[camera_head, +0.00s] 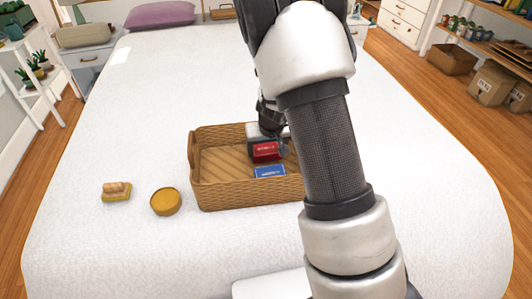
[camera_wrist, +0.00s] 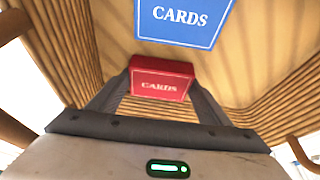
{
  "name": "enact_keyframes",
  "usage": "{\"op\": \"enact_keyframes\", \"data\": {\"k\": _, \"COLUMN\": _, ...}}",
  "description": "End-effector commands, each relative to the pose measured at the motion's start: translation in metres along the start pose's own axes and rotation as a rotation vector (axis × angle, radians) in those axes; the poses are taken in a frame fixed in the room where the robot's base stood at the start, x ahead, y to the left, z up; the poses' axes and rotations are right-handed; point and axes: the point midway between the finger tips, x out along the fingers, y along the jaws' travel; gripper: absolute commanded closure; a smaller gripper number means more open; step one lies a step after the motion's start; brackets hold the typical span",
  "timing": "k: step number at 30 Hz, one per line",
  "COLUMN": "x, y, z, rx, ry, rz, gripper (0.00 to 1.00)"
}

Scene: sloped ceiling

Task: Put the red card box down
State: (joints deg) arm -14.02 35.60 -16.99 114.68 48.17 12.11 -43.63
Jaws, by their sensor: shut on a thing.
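The red card box (camera_head: 266,151) is between the fingers of my gripper (camera_head: 270,146), inside the wicker basket (camera_head: 200,160) on the bed. In the wrist view the red box (camera_wrist: 160,80), lettered CARDS, sits between the two dark fingers of my gripper (camera_wrist: 158,85), which is shut on it. I cannot tell whether the box touches the basket floor. A blue card box (camera_head: 269,172) lies in the basket nearer the front wall; it also shows at the top of the wrist view (camera_wrist: 182,18). My arm hides the basket's right part.
The basket stands on a wide white bed (camera_head: 110,240). A round yellow-brown container (camera_head: 165,201) and a small tan item on a yellow base (camera_head: 116,191) lie left of it. A purple pillow (camera_head: 160,14) is at the far end. The bed's left side is mostly clear.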

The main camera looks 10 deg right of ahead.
Motion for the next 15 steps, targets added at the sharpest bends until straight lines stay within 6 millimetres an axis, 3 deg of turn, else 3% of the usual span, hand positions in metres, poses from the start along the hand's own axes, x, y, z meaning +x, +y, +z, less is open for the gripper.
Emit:
{"op": "enact_keyframes", "data": {"k": 13, "x": 0.0072, "y": -0.0005, "z": 0.0025, "rx": -0.001, "ry": 0.001, "rz": -0.001, "gripper": 0.55}}
{"op": "enact_keyframes", "data": {"k": 14, "x": 0.0055, "y": -0.0006, "z": 0.002, "rx": -0.001, "ry": 0.001, "rz": -0.001, "gripper": 0.23}}
{"op": "enact_keyframes", "data": {"k": 15, "x": 0.0053, "y": -0.0006, "z": 0.0019, "rx": -0.001, "ry": 0.001, "rz": -0.001, "gripper": 0.17}}
